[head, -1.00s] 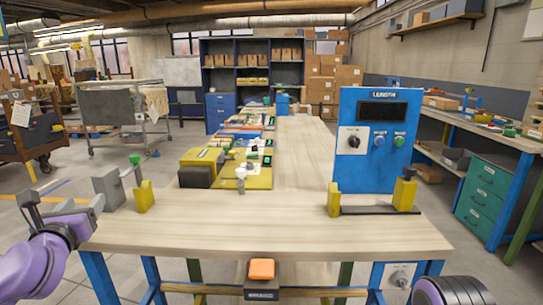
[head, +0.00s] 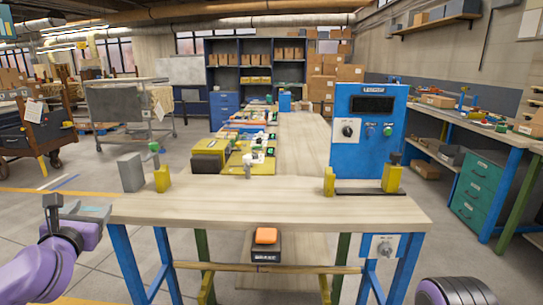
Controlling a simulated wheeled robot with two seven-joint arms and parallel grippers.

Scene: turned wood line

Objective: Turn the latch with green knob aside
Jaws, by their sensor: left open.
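The latch's green knob (head: 153,146) stands on a short grey stem at the bench's far left end. It is between a grey block (head: 131,172) and a yellow bracket (head: 162,179). The latch bar itself is hard to make out. My left gripper (head: 80,211) is open, with nothing visible between its fingers. It is left of the bench's left end, nearer to me than the green knob and apart from it. My right gripper is not in view; only a dark and purple part of my right arm shows at the bottom right.
A wooden bench (head: 270,207) lies ahead, its middle clear. An orange button (head: 266,236) is at the front. A wheeled rack (head: 122,107) stands back left.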

